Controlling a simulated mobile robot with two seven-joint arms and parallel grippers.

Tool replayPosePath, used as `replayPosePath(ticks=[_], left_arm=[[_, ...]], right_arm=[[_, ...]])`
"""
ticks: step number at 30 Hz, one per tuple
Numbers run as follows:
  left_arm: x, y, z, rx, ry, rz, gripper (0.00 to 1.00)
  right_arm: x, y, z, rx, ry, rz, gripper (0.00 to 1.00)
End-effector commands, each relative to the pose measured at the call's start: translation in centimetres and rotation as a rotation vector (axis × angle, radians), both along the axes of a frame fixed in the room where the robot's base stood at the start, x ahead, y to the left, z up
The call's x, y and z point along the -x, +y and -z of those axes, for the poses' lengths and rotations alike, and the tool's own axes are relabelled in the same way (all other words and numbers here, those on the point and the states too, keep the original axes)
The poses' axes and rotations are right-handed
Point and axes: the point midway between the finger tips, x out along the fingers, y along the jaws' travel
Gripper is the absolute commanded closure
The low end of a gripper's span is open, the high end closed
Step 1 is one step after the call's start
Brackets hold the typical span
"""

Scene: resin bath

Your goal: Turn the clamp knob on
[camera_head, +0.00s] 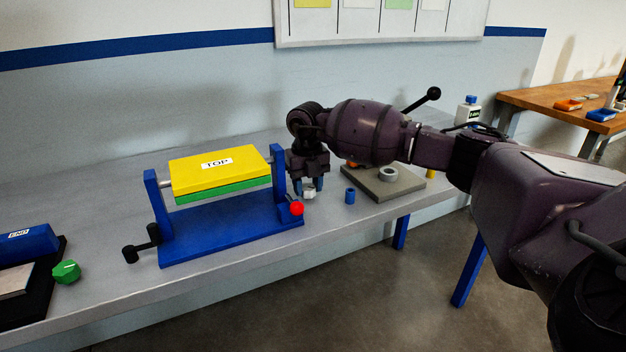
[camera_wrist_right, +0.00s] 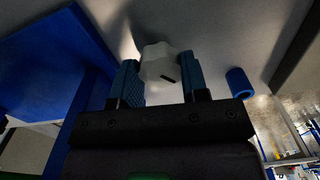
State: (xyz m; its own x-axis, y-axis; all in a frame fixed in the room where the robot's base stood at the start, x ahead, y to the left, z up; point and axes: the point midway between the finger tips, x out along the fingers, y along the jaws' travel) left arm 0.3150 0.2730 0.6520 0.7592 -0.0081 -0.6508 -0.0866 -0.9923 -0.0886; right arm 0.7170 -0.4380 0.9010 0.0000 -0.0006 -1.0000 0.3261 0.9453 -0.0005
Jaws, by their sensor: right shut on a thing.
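A white lobed knob (camera_wrist_right: 160,63) with a short black mark sits between the blue fingertips of my right gripper (camera_wrist_right: 145,85) in the wrist view. The gripper is shut on it. In the head view the white knob (camera_head: 309,193) shows just under my right gripper (camera_head: 308,184), which points down beside the right post of the blue stand (camera_head: 225,232). The stand carries a yellow block marked TOP (camera_head: 221,168) over a green layer. Whether the knob is attached to the stand is unclear. My left gripper is not in view.
A red ball (camera_head: 297,208) is by the right post, close to my gripper. A blue cylinder (camera_head: 350,195) and a grey plate with a ring (camera_head: 410,188) are to the right. A green knob (camera_head: 66,271) and a black crank (camera_head: 142,244) are at left.

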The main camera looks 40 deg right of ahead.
Motion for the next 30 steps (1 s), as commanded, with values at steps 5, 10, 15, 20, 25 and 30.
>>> replayPosePath(ticks=[5, 10, 15, 20, 25, 30], left_arm=[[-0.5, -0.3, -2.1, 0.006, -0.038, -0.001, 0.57], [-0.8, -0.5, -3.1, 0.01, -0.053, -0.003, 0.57], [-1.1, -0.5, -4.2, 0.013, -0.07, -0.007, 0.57], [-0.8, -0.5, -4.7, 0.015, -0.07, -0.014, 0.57], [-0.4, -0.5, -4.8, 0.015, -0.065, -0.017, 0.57], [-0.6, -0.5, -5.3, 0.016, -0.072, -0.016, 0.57]], right_arm=[[0.0, 0.0, -0.8, -0.002, -0.008, 0.168, 0.83], [0.0, 0.0, -0.8, -0.002, -0.008, 0.326, 0.83], [0.0, 0.0, -0.7, -0.001, -0.006, 0.465, 0.83], [0.0, 0.0, -0.5, -0.002, -0.005, 0.568, 0.83], [0.0, 0.0, -0.4, -0.001, -0.004, 0.645, 0.83], [0.0, 0.0, -0.2, -0.001, -0.002, 0.688, 0.83]])
